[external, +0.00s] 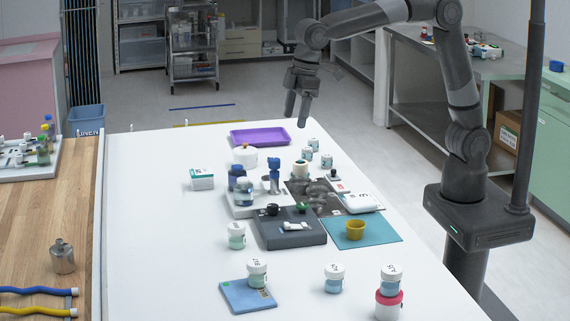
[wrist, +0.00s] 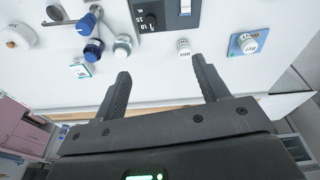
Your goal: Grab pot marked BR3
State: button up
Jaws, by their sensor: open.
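Several white-capped pots stand on the white table; their cap marks are too small to read surely, so I cannot tell which is BR3. One pot (external: 236,236) stands beside the dark block, and in the wrist view (wrist: 184,47). Another pot (external: 257,274) stands on a blue pad, also in the wrist view (wrist: 247,43). A third pot (external: 334,279) stands on bare table, and one more pot (external: 391,278) sits on a red-lidded jar. Small pots (external: 326,160) stand at the back. My gripper (external: 297,115) is open and empty above the table's far part, its fingers apart in the wrist view (wrist: 161,70).
The dark block (external: 290,235) with knobs, a teal mat (external: 383,234) with a yellow cup (external: 355,230), blue-topped bottles (external: 236,171), a white-green box (external: 202,180) and a purple tray (external: 275,136) crowd the middle and back. The front left of the table is clear.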

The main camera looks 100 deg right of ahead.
jog(key=w+a+f+g, duration=0.1)
jog(key=w+a+f, duration=0.3)
jog(key=w+f, duration=0.45)
jog(key=g, duration=0.1)
send_over(237, 225)
jog(key=shift+n, duration=0.4)
jog(key=f, duration=0.9)
jog(key=shift+s+f, duration=0.1)
jog(key=shift+s, duration=0.15)
jog(key=f, duration=1.1)
jog(key=shift+w+f, duration=0.1)
jog(key=shift+w, duration=0.1)
jog(key=c, duration=1.1)
jog(key=shift+o, duration=0.2)
jog(key=shift+r, duration=0.2)
